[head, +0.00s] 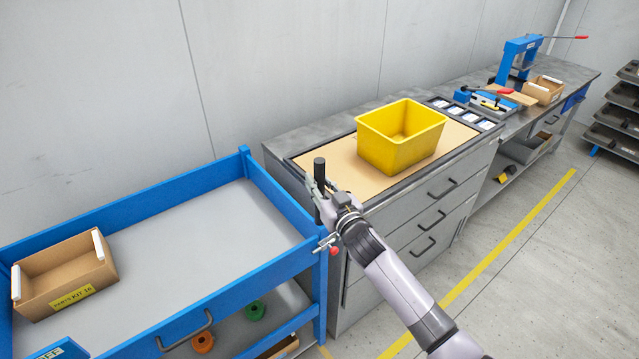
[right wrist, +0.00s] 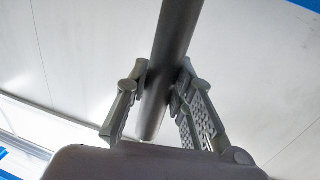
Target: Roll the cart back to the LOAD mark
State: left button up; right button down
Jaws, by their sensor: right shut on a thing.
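The blue cart (head: 180,211) with a grey deck stands at the left, its right end close to the grey drawer bench. A dark upright handle post (head: 320,173) rises at the cart's right front corner. My right gripper (head: 320,192) is shut on this post. In the right wrist view the dark post (right wrist: 170,70) runs between the two fingers of my right gripper (right wrist: 162,95). The LOAD mark is not in view. My left gripper is not in view.
A cardboard kit box (head: 65,275) sits on the cart's deck. A yellow bin (head: 400,140) stands on the bench (head: 345,265). Orange (head: 203,342) and green (head: 255,310) parts lie on the lower shelf. A yellow floor line (head: 490,255) crosses the open floor at right.

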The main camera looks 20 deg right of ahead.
jog(key=shift+s+a, duration=0.15)
jog(key=shift+a, duration=0.2)
jog(key=c, duration=1.7)
grip_release()
jog(key=shift+a, duration=0.15)
jog(key=o, duration=0.3)
jog(key=shift+o, duration=0.2)
jog(key=shift+s, duration=0.25)
jog(key=s+d, duration=0.2)
jog(key=s, duration=0.9)
jog(key=shift+s, duration=0.2)
